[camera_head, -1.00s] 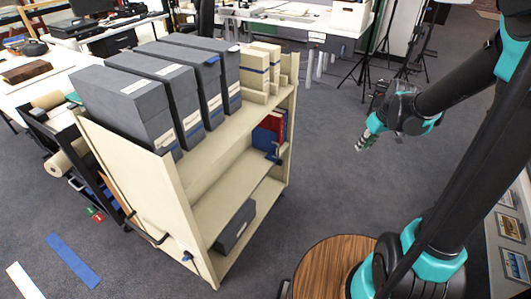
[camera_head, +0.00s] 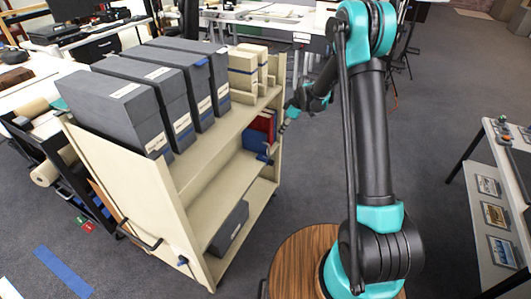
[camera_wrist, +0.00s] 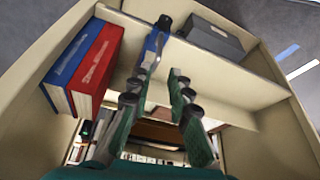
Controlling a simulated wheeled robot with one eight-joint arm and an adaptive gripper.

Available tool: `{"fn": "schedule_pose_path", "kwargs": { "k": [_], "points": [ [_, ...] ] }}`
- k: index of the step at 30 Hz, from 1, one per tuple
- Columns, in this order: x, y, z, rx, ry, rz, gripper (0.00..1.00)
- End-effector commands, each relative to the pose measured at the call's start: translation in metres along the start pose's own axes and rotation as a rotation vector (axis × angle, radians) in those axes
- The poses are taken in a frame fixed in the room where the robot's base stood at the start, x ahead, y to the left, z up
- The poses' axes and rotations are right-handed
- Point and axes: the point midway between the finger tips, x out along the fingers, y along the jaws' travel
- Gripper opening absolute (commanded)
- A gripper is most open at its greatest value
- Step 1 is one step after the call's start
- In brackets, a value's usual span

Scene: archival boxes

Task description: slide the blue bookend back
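The blue bookend (camera_head: 264,155) stands at the near end of the books on the cart's middle shelf. In the wrist view, the blue bookend (camera_wrist: 154,47) shows as a narrow upright blue piece with a dark part at its top, apart from the books. My gripper (camera_head: 292,109) is at the cart's open right side, beside the books. In the wrist view, my gripper (camera_wrist: 158,82) is open, its fingers apart and pointing towards the bookend. The left fingertip overlaps the bookend's lower part in the picture; I cannot tell whether they touch.
A red book (camera_wrist: 96,64) and a blue book (camera_wrist: 70,66) stand on the shelf. A dark grey box (camera_head: 229,228) lies on the lower shelf. Large grey boxes (camera_head: 125,90) stand on top of the cream cart (camera_head: 150,205). Its shelf edges and end panels bound the space.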

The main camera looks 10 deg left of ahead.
Motion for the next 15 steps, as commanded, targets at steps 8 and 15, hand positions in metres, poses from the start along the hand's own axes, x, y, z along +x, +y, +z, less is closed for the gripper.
{"fn": "schedule_pose_path", "kwargs": {
  "k": [8,15],
  "points": [
    [0.050,0.000,0.000,0.001,0.000,0.000,0.19],
    [0.097,0.000,0.000,0.001,0.000,0.000,0.19]
  ]
}}
